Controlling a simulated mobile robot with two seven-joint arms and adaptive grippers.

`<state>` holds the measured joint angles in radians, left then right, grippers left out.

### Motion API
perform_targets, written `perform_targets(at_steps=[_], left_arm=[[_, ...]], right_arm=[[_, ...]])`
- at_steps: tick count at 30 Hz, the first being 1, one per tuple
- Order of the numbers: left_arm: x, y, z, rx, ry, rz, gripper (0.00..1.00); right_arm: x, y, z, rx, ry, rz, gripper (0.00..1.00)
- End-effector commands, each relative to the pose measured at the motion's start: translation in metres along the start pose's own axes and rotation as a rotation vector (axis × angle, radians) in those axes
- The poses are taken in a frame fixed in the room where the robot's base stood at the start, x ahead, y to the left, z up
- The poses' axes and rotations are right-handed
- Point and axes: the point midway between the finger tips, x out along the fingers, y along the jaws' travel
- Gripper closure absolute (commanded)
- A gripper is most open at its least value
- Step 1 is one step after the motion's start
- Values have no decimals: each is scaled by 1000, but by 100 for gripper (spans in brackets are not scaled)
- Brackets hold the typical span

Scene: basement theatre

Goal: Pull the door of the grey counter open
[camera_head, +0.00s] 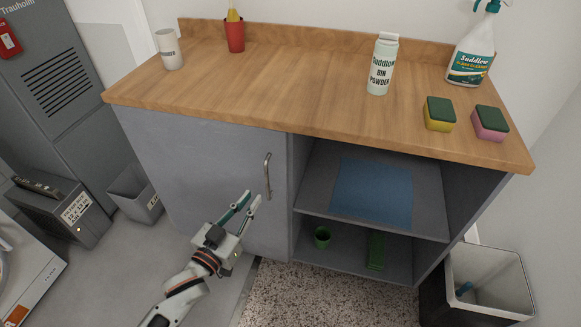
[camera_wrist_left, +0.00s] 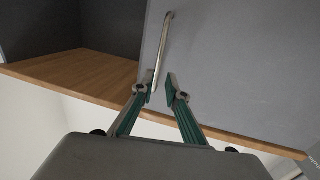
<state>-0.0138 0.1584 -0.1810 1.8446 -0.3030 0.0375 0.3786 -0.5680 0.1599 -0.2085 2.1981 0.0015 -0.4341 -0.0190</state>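The grey counter has a flat grey door (camera_head: 205,165) on its left half, which looks closed. A slim metal bar handle (camera_head: 267,176) stands upright near the door's right edge. My left gripper (camera_head: 253,197) is in front of the door, just below and left of the handle in the head view. Its two fingers are apart with nothing gripped. In the left wrist view the handle (camera_wrist_left: 162,48) runs down toward the gap between the open fingertips (camera_wrist_left: 160,80); whether they touch it I cannot tell. My right gripper is not in view.
The wooden top (camera_head: 300,85) carries a powder bottle (camera_head: 382,66), a spray bottle (camera_head: 474,50), two sponges, a red cup (camera_head: 235,36) and a white canister (camera_head: 169,50). Open shelves (camera_head: 310,185) adjoin the door. A bin (camera_head: 485,280) stands right; grey boxes (camera_head: 70,215) stand left.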

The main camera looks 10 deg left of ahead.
Motion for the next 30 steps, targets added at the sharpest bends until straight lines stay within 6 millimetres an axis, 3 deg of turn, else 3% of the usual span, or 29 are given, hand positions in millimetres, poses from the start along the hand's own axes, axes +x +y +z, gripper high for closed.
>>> perform_targets(at_steps=[7,21,30], left_arm=[[14,-1,-1,-4,14,3,86],[75,-1,-1,-5,12,2,86],[83,-1,-3,-4,13,2,86]], right_arm=[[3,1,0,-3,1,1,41],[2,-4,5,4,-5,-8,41],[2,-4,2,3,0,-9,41]])
